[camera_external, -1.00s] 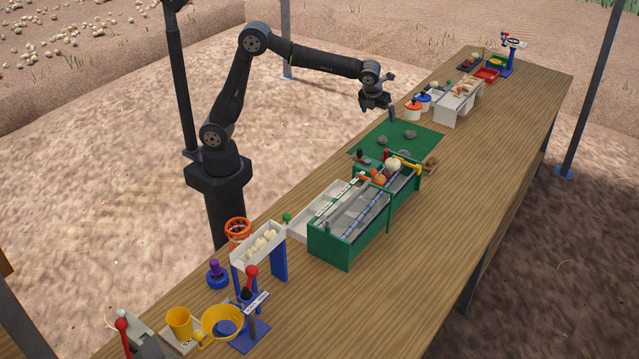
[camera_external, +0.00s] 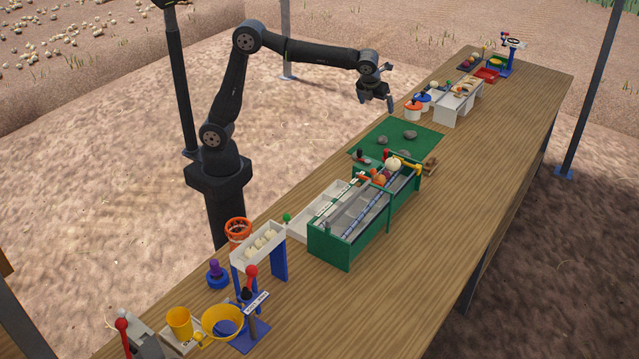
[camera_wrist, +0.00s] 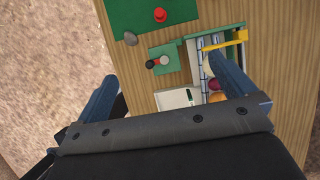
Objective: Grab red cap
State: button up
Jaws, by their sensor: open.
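My gripper (camera_external: 381,101) hangs in the air above the table's robot-side edge, near the green mat. In the wrist view, its two dark blue-grey fingers (camera_wrist: 165,88) are wide apart with nothing between them. A second red round piece (camera_wrist: 160,14) shows farther up, over the green mat. In the outside view, a red-topped piece (camera_external: 386,154) stands at the mat's near end.
The green elevator box (camera_external: 350,243) with onions and a yellow handle (camera_wrist: 225,40) stands beside the platform. Grey stones (camera_external: 410,134) lie on the green mat (camera_external: 420,147). White pots with coloured lids (camera_external: 413,112) stand beyond. The right side of the table is clear.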

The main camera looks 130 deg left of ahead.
jog(key=c, duration=1.1)
jog(key=n+t+h, duration=0.3)
jog(key=n, duration=2.1)
send_near(387, 150)
jog(key=x, duration=0.5)
jog(key=shift+w+d+f, duration=0.15)
jog(key=shift+w+f, duration=0.1)
jog(key=shift+s+x, duration=0.1)
jog(key=shift+x, duration=1.2)
jog(key=shift+s+x, duration=0.15)
jog(key=shift+x, duration=1.15)
